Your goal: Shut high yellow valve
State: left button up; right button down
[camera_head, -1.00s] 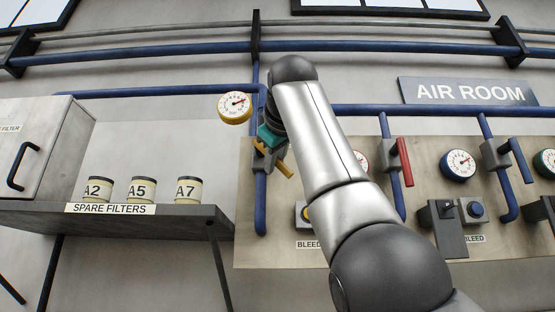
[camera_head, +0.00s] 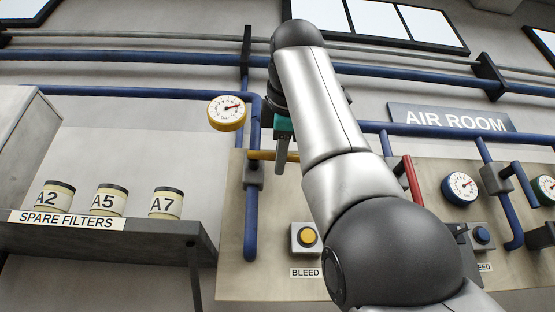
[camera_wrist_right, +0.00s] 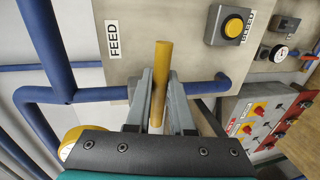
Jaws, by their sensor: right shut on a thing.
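The yellow valve handle (camera_head: 262,155) sticks out level to the right from its grey valve body (camera_head: 254,176) on the blue pipe, under the yellow-rimmed gauge (camera_head: 227,113). My right gripper (camera_head: 281,160) is shut on this handle. In the right wrist view the yellow handle (camera_wrist_right: 161,72) stands between the two grey fingers of my right gripper (camera_wrist_right: 160,95), its end reaching past them. My forearm hides the right part of the handle's surroundings in the head view. My left gripper is not in view.
A red valve handle (camera_head: 411,180) is partly behind my arm. A blue handle (camera_head: 525,184) is farther right. A yellow bleed button (camera_head: 307,237) sits below the yellow valve. A shelf (camera_head: 190,238) with several filters is at the left.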

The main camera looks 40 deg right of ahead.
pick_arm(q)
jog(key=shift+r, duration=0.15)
pick_arm(e)
jog(key=shift+r, duration=0.2)
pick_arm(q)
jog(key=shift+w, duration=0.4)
pick_arm(e)
jog(key=c, duration=0.8)
grip_release()
jog(key=v, duration=1.5)
jog(key=shift+a, duration=0.2)
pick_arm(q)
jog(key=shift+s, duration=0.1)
